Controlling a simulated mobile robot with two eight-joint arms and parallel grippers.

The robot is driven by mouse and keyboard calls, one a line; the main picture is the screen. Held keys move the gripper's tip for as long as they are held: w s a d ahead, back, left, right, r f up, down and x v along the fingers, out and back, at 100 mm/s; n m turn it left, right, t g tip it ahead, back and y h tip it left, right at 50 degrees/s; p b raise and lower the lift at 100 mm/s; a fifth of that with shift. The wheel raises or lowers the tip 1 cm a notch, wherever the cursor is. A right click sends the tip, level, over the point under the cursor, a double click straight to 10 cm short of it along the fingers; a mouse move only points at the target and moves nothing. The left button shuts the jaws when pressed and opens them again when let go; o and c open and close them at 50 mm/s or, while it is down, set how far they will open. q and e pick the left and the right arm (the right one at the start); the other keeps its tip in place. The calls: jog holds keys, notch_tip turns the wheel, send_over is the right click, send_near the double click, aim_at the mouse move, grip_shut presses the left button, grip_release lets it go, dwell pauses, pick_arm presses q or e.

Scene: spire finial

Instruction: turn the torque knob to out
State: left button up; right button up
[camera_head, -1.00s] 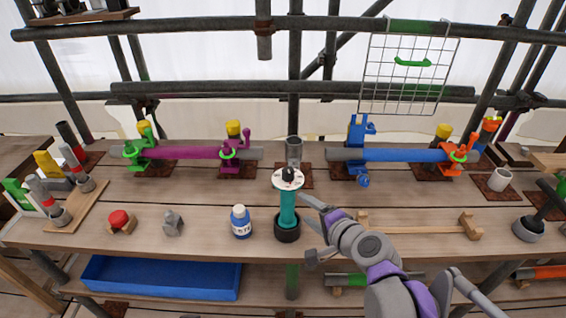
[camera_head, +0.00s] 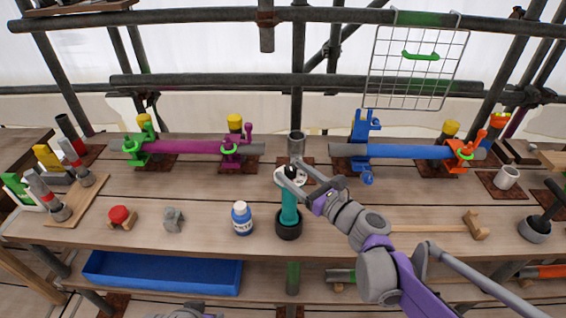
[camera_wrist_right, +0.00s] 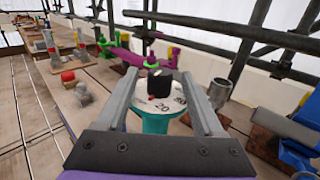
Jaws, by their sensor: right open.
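A teal upright tool (camera_head: 289,205) stands in a black round base (camera_head: 288,226) near the middle of the bench. Its top is a white numbered dial, which shows in the right wrist view (camera_wrist_right: 160,104) with a black torque knob (camera_wrist_right: 161,82) on it. A small red mark shows at the knob's near side; the setting it points to is unclear. My right gripper (camera_head: 289,169) is open at the tool's top, its fingers partly covering dial and knob. In the right wrist view the knob stands between the spread fingers (camera_wrist_right: 162,86), with gaps on both sides.
A blue-and-white bottle (camera_head: 242,219) stands left of the tool. A grey open pipe (camera_head: 296,143) stands just behind it. Purple (camera_head: 190,149) and blue (camera_head: 405,152) clamped tubes lie farther back. A wooden cradle (camera_head: 475,226) is at right.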

aim_at(286, 167)
jog(key=shift+x, duration=2.35)
grip_shut()
